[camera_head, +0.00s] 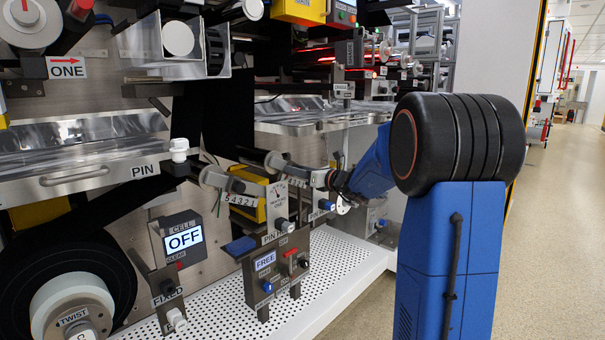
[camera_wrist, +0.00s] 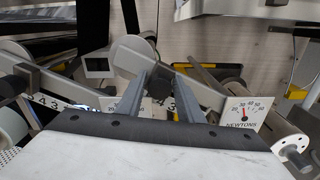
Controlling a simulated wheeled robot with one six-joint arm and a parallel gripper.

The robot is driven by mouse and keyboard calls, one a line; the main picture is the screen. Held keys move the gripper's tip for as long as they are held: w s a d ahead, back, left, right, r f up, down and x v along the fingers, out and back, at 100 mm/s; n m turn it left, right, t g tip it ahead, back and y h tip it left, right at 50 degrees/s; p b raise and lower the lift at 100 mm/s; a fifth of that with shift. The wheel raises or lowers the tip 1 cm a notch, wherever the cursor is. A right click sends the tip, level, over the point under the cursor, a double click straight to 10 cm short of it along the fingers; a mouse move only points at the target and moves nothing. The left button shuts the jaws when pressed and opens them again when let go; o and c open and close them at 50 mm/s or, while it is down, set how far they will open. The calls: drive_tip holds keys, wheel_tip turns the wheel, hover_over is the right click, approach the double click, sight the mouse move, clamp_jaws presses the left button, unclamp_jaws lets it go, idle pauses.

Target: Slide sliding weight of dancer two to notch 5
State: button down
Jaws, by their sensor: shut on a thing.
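My gripper (camera_head: 335,179) reaches in at the far dancer, beyond the near one, in the head view. That scale also shows at the left in the wrist view (camera_wrist: 42,101).
A newtons gauge (camera_wrist: 245,113) stands close to the right of my fingers. A pale roller (camera_wrist: 290,145) is at lower right. A FREE control box (camera_head: 268,262) and an OFF display (camera_head: 183,238) stand below the near dancer. The aisle floor (camera_head: 555,230) is clear.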

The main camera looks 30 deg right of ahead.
drive_tip(key=shift+a+r, duration=0.15)
drive_tip(key=shift+r, duration=0.05)
drive_tip(key=c, duration=1.4)
unclamp_jaws()
drive_tip(key=shift+a, duration=0.1)
drive_tip(key=shift+c, duration=0.2)
drive_tip(key=shift+s+f, duration=0.1)
drive_tip(key=shift+s, duration=0.05)
drive_tip(key=v, duration=1.7)
drive_tip(key=shift+s, duration=0.1)
